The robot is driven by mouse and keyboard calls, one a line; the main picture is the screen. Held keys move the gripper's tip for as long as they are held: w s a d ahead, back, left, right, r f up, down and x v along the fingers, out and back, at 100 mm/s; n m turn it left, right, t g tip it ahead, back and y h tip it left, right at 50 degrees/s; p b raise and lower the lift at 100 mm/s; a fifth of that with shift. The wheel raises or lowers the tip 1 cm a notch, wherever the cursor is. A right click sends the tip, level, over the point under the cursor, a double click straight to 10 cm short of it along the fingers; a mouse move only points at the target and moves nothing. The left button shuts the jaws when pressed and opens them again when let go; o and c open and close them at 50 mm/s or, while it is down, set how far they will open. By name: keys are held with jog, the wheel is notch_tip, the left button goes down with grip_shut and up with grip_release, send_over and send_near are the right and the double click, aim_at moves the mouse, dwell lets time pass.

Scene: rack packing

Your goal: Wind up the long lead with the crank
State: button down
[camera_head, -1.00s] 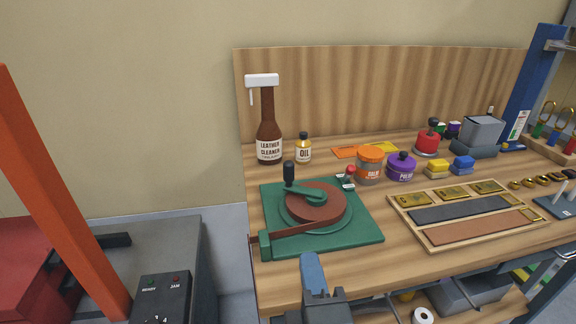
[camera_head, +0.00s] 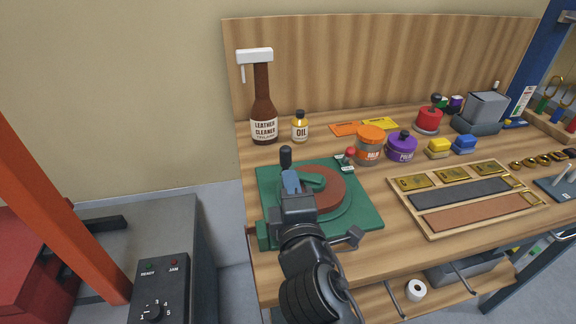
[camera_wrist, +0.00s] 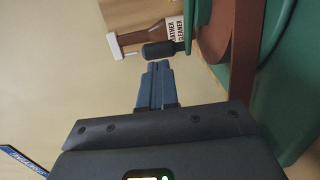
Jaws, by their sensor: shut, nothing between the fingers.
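The winder is a green base plate (camera_head: 364,210) on the bench with a brown coil of lead (camera_head: 333,190) on its round green turntable. Its green crank arm ends in an upright black knob (camera_head: 286,158). My gripper (camera_head: 290,180) is in front of the knob in the head view, hiding part of the crank and the coil's left side. In the wrist view, my gripper's blue fingers (camera_wrist: 156,84) are together and empty, with the black knob (camera_wrist: 160,50) just beyond their tips. The brown lead (camera_wrist: 243,60) shows at the right there. I cannot tell whether the fingertips touch the knob.
A leather cleaner bottle (camera_head: 264,115) and an oil bottle (camera_head: 300,127) stand behind the winder. An orange balm jar (camera_head: 369,147), a purple polish jar (camera_head: 402,148) and a wooden tray (camera_head: 432,231) lie to the right. A grey machine stands left, with a control box (camera_head: 160,290).

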aim_at(286, 163)
jog(key=shift+w+a, duration=0.2)
jog(key=shift+w, duration=0.7)
jog(key=shift+w+a, duration=0.15)
jog(key=shift+w, duration=0.75)
jog(key=shift+a+f+h+b, duration=0.1)
jog(key=shift+f+h+b, duration=0.15)
jog(key=shift+b, duration=0.3)
jog(key=shift+w+m+h+b, duration=0.3)
jog(key=shift+m+h+b, duration=0.35)
jog(key=shift+b, duration=0.4)
